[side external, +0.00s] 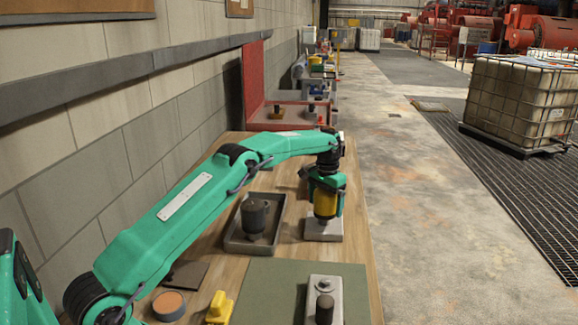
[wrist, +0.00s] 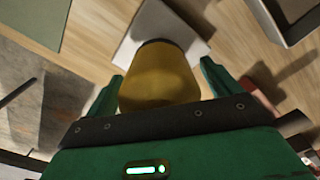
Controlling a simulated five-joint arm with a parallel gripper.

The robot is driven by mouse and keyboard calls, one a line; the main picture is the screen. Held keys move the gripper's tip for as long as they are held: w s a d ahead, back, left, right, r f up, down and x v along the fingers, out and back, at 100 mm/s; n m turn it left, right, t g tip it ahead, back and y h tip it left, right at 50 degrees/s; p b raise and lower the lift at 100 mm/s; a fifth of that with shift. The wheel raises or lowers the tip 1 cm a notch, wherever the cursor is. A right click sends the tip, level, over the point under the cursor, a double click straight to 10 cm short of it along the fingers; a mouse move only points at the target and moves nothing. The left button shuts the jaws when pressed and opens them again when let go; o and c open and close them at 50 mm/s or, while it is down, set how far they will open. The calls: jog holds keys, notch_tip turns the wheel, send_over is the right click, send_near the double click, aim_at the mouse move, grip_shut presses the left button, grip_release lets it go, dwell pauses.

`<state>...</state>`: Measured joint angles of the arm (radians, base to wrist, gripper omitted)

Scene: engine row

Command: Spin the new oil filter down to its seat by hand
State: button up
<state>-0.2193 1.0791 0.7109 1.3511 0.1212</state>
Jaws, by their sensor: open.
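The yellow oil filter (side external: 325,205) stands upright over a pale square block (side external: 323,236) near the right edge of the bench. The filter's lower end meets or nearly meets the block; I cannot tell whether it is fully down. My gripper (side external: 327,190) is above it, pointing down, with its green fingers either side of the filter. In the wrist view the filter (wrist: 158,80) lies between the spread fingertips, with a visible gap at the right finger. The pale block (wrist: 188,28) shows beyond it. The jaws are open. The thread and seat face are hidden.
A dark tray (side external: 270,249) holding a dark grey filter (side external: 253,217) is left of the block. A green mat (side external: 265,290) with a grey metal block (side external: 338,297) lies in front. A yellow object (side external: 219,308) and a round tin (side external: 169,305) sit at front left.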

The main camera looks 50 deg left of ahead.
jog(key=c, duration=1.3)
jog(key=shift+m, duration=2.2)
jog(key=m, duration=0.8)
jog(key=shift+m, duration=2.4)
jog(key=o, duration=1.3)
